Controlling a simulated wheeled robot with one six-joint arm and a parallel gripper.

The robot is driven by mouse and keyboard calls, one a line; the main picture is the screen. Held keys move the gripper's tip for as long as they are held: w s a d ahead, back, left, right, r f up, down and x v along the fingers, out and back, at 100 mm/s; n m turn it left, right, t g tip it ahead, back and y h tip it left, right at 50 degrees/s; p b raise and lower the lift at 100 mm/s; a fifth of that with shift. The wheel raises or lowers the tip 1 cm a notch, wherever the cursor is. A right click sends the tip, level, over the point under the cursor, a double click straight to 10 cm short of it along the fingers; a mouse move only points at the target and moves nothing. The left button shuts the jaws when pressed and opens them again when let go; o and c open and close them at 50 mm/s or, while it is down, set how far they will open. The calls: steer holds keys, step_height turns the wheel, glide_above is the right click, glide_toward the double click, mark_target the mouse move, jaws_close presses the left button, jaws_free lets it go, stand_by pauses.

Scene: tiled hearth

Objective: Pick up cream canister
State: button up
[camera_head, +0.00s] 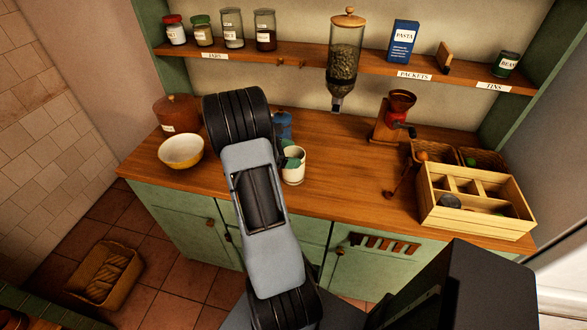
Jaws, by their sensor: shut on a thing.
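The cream canister (294,177) stands upright on or just above the wooden counter, a little left of the middle; I cannot tell whether its base touches the wood. My gripper (291,158) is at the canister's upper part, its green fingertips showing at the rim. It is shut on the canister. My arm hides most of the gripper and the canister's left edge.
A blue object (283,125) stands close behind the canister, partly hidden by my arm. A yellow bowl (181,151) and a brown lidded pot (177,114) are at left. A dispenser (344,62) hangs above.

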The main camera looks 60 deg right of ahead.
steer(key=c, duration=0.4)
steer(key=shift+c, duration=0.3)
steer(key=shift+r, duration=0.2)
